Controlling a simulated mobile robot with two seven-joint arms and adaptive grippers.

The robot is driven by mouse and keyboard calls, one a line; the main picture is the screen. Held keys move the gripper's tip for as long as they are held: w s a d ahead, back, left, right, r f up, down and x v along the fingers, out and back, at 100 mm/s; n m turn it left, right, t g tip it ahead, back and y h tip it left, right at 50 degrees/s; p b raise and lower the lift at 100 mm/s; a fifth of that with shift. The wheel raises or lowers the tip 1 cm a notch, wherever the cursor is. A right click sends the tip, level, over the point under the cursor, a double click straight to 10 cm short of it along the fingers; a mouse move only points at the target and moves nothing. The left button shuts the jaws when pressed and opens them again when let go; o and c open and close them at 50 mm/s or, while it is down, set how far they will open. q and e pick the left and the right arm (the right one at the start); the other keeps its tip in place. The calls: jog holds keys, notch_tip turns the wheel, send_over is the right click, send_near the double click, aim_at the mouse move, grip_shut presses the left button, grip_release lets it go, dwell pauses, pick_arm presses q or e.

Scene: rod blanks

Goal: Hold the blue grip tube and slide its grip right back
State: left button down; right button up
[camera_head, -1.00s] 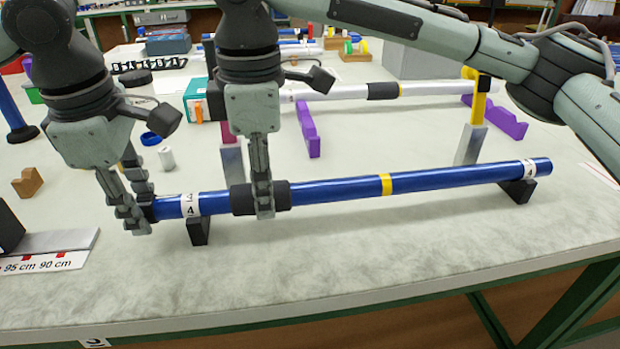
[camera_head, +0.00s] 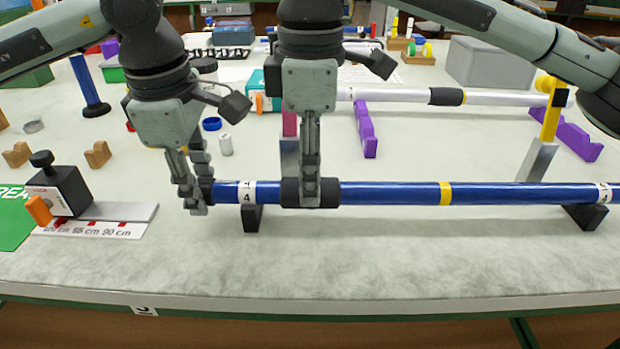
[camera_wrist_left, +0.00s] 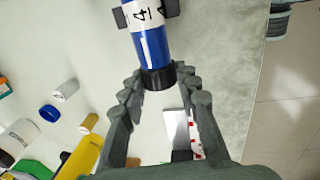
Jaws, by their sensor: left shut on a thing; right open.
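The blue grip tube (camera_head: 390,194) lies level across two black supports, with a yellow band and white "4" labels. Its black grip (camera_head: 291,193) is a sleeve around the tube, right of the left label and left of the yellow band. My left gripper (camera_head: 195,195) is shut on the tube's black left end; the left wrist view shows its fingers either side of the black end cap (camera_wrist_left: 158,77). My right gripper (camera_head: 311,192) is open and empty, its fingers pointing down at the grip and hiding part of it. Whether they touch it cannot be told.
A scale strip (camera_head: 95,229) with a black block (camera_head: 62,188) lies at the left front. Behind the tube are a silver tube (camera_head: 400,96) with a black sleeve and purple holders (camera_head: 365,130). A yellow-topped metal post (camera_head: 541,150) stands at the right. The front table strip is clear.

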notch_tip(320, 180, up, 10)
jog(key=shift+s+r, duration=0.15)
dwell(0.3)
pick_arm(q)
jog(key=c, duration=1)
grip_release()
jog(key=shift+c, duration=0.2)
